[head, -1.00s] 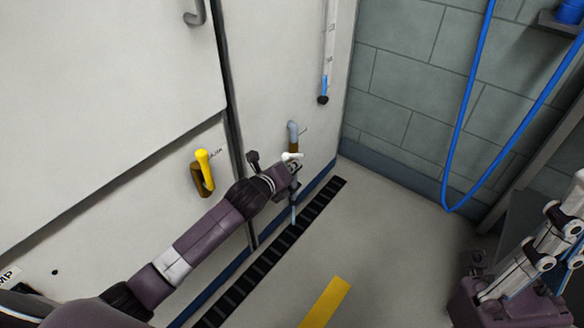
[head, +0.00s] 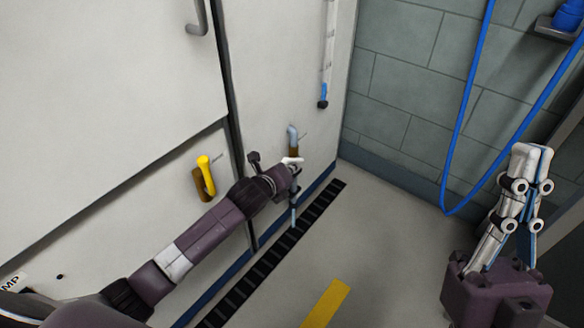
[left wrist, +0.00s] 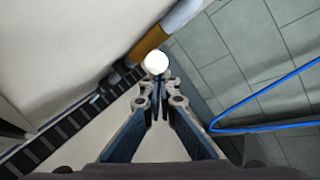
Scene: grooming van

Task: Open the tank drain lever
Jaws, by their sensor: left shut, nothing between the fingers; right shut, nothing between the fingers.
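A yellow lever handle (head: 206,176) on a brown base sits on the pale wall panel, with a small label I cannot read. A grey handle (head: 292,134) on a brown base is on the panel to its right. My left gripper (head: 294,208) is shut and empty just below the grey handle, pointing down. In the left wrist view its fingertips (left wrist: 160,84) are together, close to a round white knob (left wrist: 156,63). I cannot tell whether they touch it. My right gripper (head: 531,152) is shut and empty at the right, away from both handles.
A black floor grate (head: 265,262) runs along the panel's foot. A blue hose (head: 462,120) hangs on the grey tiled wall. A sight tube (head: 325,60) is on the panel above. A yellow strip (head: 326,303) marks the open floor.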

